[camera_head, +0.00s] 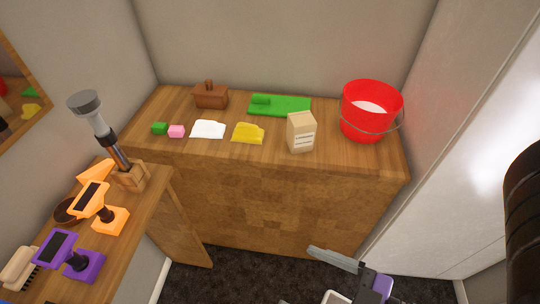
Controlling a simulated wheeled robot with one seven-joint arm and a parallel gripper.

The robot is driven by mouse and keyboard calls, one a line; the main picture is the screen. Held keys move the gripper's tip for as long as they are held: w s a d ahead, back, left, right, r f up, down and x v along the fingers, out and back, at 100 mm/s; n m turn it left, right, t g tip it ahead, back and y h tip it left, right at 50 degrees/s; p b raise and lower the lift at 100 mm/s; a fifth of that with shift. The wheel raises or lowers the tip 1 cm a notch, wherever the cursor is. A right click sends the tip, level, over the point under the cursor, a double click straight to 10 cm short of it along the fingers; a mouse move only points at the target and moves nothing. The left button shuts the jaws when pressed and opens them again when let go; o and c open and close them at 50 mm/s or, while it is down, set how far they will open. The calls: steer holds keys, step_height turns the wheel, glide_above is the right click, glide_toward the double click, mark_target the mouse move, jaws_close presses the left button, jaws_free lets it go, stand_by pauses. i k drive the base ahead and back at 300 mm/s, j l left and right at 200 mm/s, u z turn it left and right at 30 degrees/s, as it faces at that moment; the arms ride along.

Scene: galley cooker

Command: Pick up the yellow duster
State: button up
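The yellow duster (248,134) lies folded on the wooden counter (225,150), between a white folded cloth on its left and a beige carton on its right. Its top looks unobstructed. My gripper (336,261) shows at the bottom of the view, low in front of the counter and well apart from the duster. One grey finger-like part points up and left; the rest is cut off or unclear, so I cannot tell whether it is open or shut.
A side counter (135,216) with tools stands left.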

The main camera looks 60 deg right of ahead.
mark_target(248, 133)
steer(key=z, duration=0.95)
